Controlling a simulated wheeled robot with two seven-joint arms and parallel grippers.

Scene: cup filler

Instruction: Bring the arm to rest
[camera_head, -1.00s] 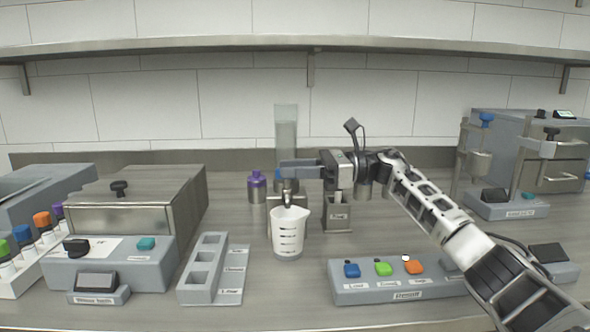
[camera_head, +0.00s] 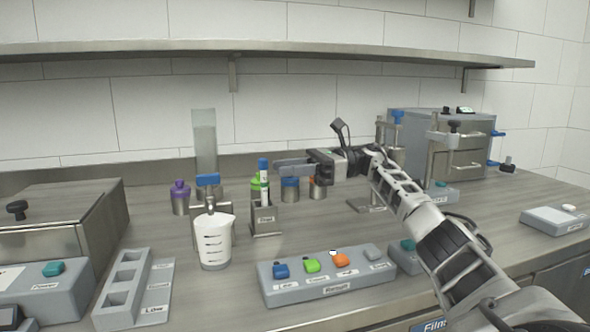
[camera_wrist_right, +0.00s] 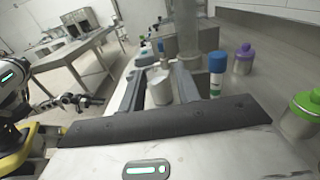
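My right gripper (camera_head: 280,168) is raised above the bench, right of the blue-capped tube (camera_head: 263,172), which stands upright in a small metal holder (camera_head: 264,221). The fingers, apart with nothing held between them, show in the right wrist view (camera_wrist_right: 158,90). The tube also shows there (camera_wrist_right: 215,72), outside the fingers on the right. A white measuring beaker (camera_head: 214,246) stands under the tap of a clear tank (camera_head: 204,140). A small dark gripper (camera_wrist_right: 78,101), apparently my left one, shows at the left of the wrist view, too small to read.
A panel with blue, green and orange buttons (camera_head: 330,288) lies in front below my arm. A grey slotted rack (camera_head: 125,290) is at left. Purple-capped bottle (camera_head: 180,198) and other bottles stand behind. A grey machine (camera_head: 440,140) is back right.

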